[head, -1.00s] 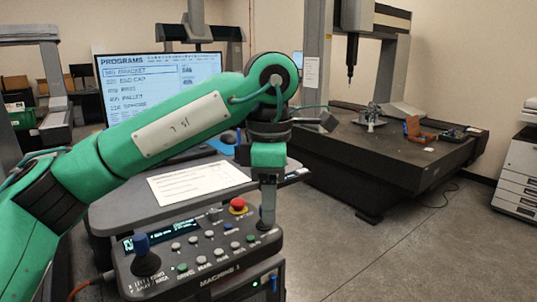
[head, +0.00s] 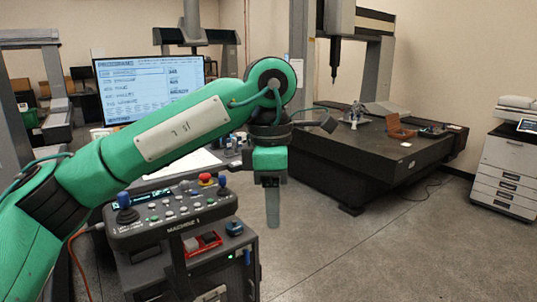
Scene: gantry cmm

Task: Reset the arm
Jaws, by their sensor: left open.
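My left arm reaches in from the left, green, bent at the elbow, with its forearm crossing in front of the monitor. My left gripper (head: 272,205) hangs straight down to the right of the control console. Its fingers look grey and are seen edge-on; they are open with nothing visible held. It is apart from the console, above the floor. My right gripper is not in view.
The console (head: 175,222), with a red stop button (head: 205,179) and blue-topped joystick (head: 124,200), stands close on the left. A monitor (head: 150,84) is behind. A dark measuring table (head: 350,165) stands at back right, a printer (head: 508,165) far right. The floor between is clear.

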